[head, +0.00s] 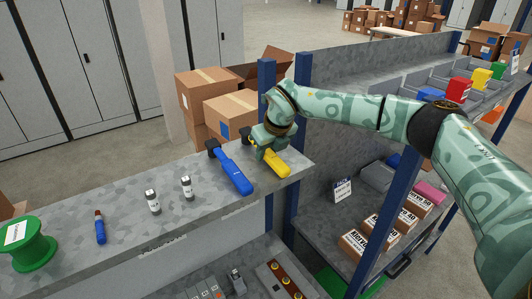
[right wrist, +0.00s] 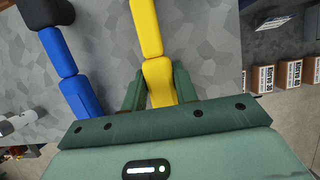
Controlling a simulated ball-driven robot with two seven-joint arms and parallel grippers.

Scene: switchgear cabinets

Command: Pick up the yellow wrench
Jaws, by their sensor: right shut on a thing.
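The yellow wrench (head: 275,163) lies at the right end of the grey shelf top, and part of it is hidden under my right gripper in the head view. My right gripper (head: 268,145) is at the wrench from above. In the right wrist view the yellow wrench (right wrist: 155,70) runs between the two green fingers of my right gripper (right wrist: 158,88), which are shut on its shaft. I cannot tell whether the wrench is lifted off the surface. My left gripper is not in view.
A blue wrench (head: 232,170) lies just left of the yellow one. Two small grey cylinders (head: 153,201), a blue screwdriver (head: 100,228) and a green spool (head: 28,246) stand or lie further left. A blue post (head: 265,78) rises behind the shelf. Cardboard boxes (head: 205,90) stand beyond.

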